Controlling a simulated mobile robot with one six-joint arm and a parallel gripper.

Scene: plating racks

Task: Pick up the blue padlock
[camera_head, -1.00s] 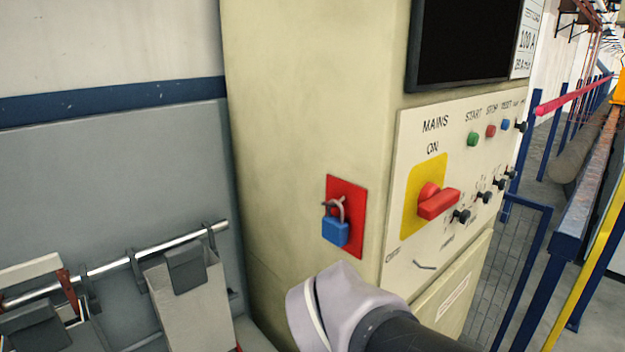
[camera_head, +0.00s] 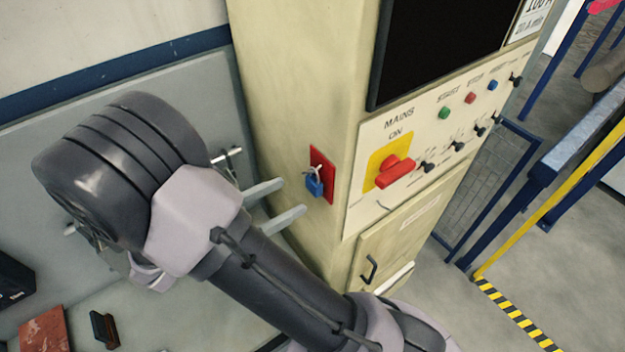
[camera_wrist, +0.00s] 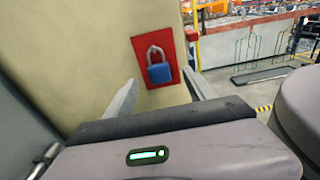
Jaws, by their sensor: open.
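The blue padlock (camera_head: 314,186) hangs by its grey shackle on a red plate (camera_head: 326,168) on the side of the cream control cabinet. It also shows in the wrist view (camera_wrist: 159,73), upright, with the shackle above the body. My gripper (camera_head: 290,197) is open and empty, its two pale fingers pointing toward the padlock. In the wrist view the fingers (camera_wrist: 164,92) stand apart, with the padlock between and beyond their tips. No contact with the padlock shows. How the shackle is held on the plate is too small to tell.
The cabinet front (camera_head: 440,140) carries a red mains switch (camera_head: 394,170) on yellow and several knobs and buttons, right of the padlock. A grey wall panel (camera_head: 50,180) stands at left. Blue railings (camera_head: 510,165) and a yellow-black floor strip (camera_head: 517,315) are at right.

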